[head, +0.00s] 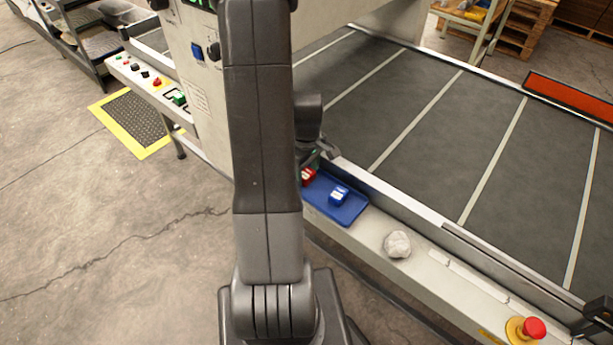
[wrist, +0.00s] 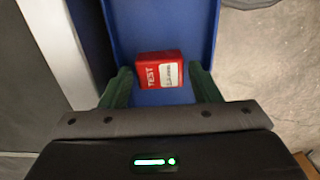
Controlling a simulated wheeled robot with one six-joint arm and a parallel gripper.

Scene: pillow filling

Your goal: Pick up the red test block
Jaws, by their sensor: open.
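The red test block (wrist: 160,72) lies in the blue tray (wrist: 190,25), with white "TEST" lettering and a white label facing the wrist camera. My gripper (wrist: 160,86) is open, with one green finger on each side of the block. A small gap shows between each finger and the block. In the head view the red block (head: 307,177) shows only in part beside my arm, which hides the rest. My gripper (head: 312,162) is largely hidden there too.
A blue block (head: 339,194) lies in the same tray (head: 352,214), right of the red one. A dark conveyor bed (head: 430,130) with light stripes runs behind.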

